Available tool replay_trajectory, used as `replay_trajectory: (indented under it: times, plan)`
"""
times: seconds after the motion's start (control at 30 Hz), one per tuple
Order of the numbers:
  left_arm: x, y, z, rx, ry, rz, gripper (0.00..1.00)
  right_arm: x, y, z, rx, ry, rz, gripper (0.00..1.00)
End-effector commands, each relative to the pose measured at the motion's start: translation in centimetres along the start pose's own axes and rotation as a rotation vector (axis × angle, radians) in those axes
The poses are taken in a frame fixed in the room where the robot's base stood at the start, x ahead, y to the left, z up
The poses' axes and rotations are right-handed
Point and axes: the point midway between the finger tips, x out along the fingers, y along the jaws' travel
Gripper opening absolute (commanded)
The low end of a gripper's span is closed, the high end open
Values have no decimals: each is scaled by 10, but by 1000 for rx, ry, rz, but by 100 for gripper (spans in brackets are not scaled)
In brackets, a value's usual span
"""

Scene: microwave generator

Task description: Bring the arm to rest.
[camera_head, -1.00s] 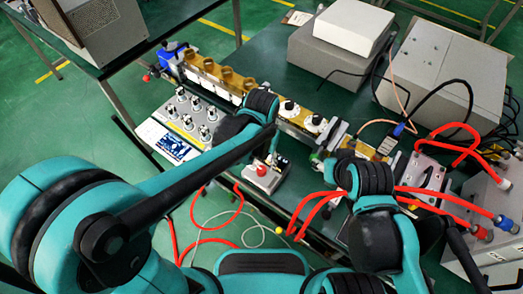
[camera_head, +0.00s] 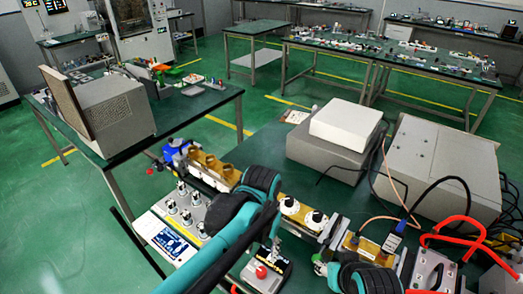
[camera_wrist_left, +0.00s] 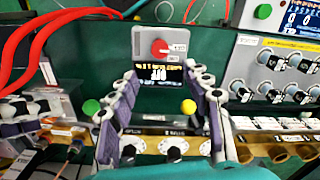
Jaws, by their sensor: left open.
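My left arm comes in from the bottom of the head view, and its black wrist hides part of the bench instruments. My left gripper (camera_head: 272,230) points down over the front of the bench, mostly hidden by the wrist. In the left wrist view, its two fingers (camera_wrist_left: 160,78) stand apart with nothing held between them. A grey box with a red button (camera_wrist_left: 160,47) and a small display lies beyond the fingertips. The same box shows in the head view (camera_head: 264,274), just below the gripper. My right wrist is at the bottom edge; its gripper is hidden.
A panel of silver knobs (camera_head: 181,208) lies left of the left wrist, beside a row of brass-coloured waveguide parts (camera_head: 213,170). Red hoses (camera_head: 462,235) and black cables run at the right. Large grey boxes (camera_head: 440,165) stand behind.

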Motion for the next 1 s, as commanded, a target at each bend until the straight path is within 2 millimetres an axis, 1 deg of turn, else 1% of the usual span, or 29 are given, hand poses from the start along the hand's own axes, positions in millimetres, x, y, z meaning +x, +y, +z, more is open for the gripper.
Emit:
replay_trajectory:
  times: [0.07,0.17,0.27,0.4,0.5,0.6,0.7,0.8,1.0]
  plan:
    - [0,-1,1,-3,4,0,49,0,0,0,0,0,0,47]
    - [-4,-12,7,-23,35,2,49,0,0,0,0,0,0,47]
    - [-9,-36,20,-71,112,4,49,0,0,0,0,0,0,47]
    - [-14,-78,50,-162,271,-8,49,0,0,0,0,0,0,47]
    - [-13,-105,71,-226,386,-31,49,0,0,0,0,0,0,47]
    - [-10,-125,89,-276,484,-59,49,0,0,0,0,0,0,47]
    - [-7,-138,102,-313,554,-85,49,0,0,0,0,0,0,47]
    - [-5,-146,108,-333,597,-102,49,0,0,0,0,0,0,47]
    - [-4,-149,111,-341,617,-111,49,0,0,0,0,0,0,47]
